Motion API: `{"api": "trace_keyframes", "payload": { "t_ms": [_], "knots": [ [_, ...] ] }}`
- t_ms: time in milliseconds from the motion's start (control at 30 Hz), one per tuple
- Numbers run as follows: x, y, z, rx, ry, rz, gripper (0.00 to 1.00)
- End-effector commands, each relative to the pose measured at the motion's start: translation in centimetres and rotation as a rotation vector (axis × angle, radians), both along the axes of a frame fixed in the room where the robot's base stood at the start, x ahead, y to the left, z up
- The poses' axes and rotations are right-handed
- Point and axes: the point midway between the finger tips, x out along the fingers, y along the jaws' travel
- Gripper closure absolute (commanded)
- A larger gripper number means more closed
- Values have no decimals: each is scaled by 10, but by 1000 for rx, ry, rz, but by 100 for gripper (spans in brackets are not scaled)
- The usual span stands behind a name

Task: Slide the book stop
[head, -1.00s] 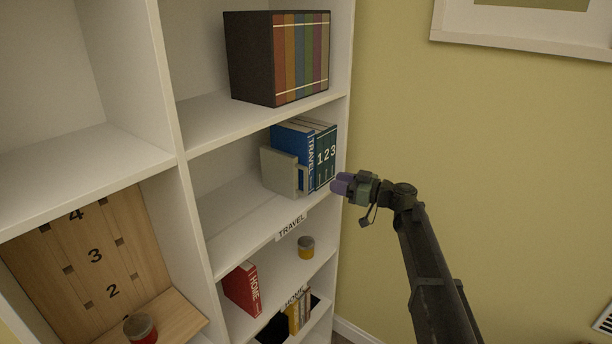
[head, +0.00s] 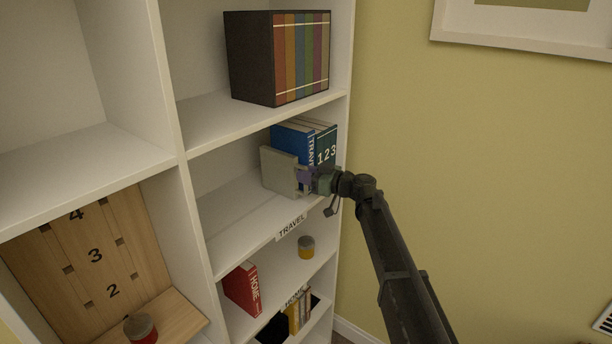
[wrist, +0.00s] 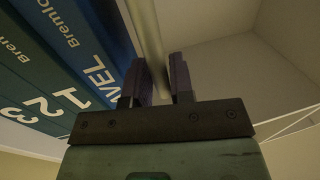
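The book stop (head: 280,171) is a pale grey upright plate on the travel shelf, at the left side of the travel books (head: 294,141). My gripper (head: 305,177) is at the stop's front edge. In the wrist view the two purple fingers of my gripper (wrist: 159,82) lie on either side of the stop's pale bar (wrist: 148,35). Whether they press on it is not clear. The blue and dark green books (wrist: 60,60) stand close beside the left finger. My gripper hides part of the book spines and the stop's front.
The travel shelf (head: 235,215) is bare to the left of the stop. A boxed set of books (head: 278,57) stands on the shelf above. Below are a small yellow-grey jar (head: 306,247) and a red book (head: 242,288). The bookcase's right side panel is close to the books.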

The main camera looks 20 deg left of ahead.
Motion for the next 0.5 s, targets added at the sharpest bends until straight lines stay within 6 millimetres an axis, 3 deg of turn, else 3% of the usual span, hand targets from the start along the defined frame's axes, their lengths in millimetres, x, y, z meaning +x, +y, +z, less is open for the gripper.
{"api": "trace_keyframes", "payload": {
  "t_ms": [33, 100, 333, 500],
  "knots": [
    [-1, 0, 0, 0, 0, 2, 89],
    [-1, 0, 0, 0, 0, 2, 100],
    [1, 0, 0, 0, -1, 3, 100],
    [17, -6, 0, 0, -1, 1, 100]
  ]
}}
